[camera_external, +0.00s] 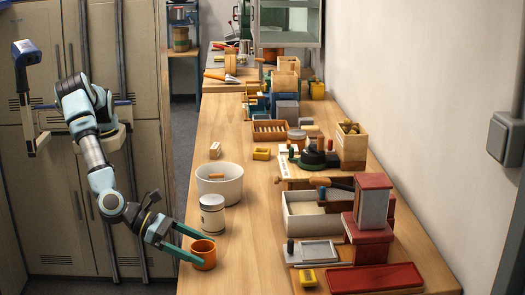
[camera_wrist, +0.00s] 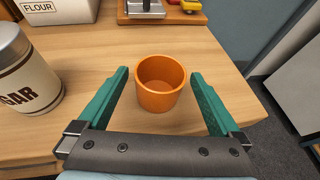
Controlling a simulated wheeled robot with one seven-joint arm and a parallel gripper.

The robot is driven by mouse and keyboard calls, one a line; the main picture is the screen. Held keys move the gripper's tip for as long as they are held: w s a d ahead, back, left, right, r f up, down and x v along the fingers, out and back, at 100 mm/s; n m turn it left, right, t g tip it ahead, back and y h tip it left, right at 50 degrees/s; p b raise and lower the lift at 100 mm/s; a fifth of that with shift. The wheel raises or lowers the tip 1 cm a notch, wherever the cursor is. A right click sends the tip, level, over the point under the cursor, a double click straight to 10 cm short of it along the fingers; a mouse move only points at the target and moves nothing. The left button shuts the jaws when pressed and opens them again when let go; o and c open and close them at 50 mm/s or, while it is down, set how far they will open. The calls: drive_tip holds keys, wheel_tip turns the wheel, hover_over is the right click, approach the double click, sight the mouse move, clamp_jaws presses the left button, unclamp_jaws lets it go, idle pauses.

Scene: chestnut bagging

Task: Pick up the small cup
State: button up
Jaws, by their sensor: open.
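The small cup (camera_external: 204,254) is orange and stands upright near the left edge of the wooden table. In the wrist view the cup (camera_wrist: 160,84) is empty and sits between the tips of my two green fingers. My gripper (camera_external: 190,247) is open, with one finger on each side of the cup. In the wrist view my gripper (camera_wrist: 160,80) shows a gap between each finger and the cup's wall. The cup rests on the table.
A sugar canister (camera_external: 212,214) stands just behind the cup, left in the wrist view (camera_wrist: 22,72). A white bowl (camera_external: 219,184) is further back. A flour box (camera_wrist: 55,10) and red box (camera_external: 374,203) are across the table. The table edge (camera_wrist: 262,112) is close by.

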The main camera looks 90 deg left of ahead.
drive_tip(key=shift+w+d+f, duration=0.2)
drive_tip(key=shift+w+f, duration=0.05)
drive_tip(key=shift+w, duration=0.4)
drive_tip(key=shift+c, duration=0.2)
drive_tip(key=c, duration=1.3)
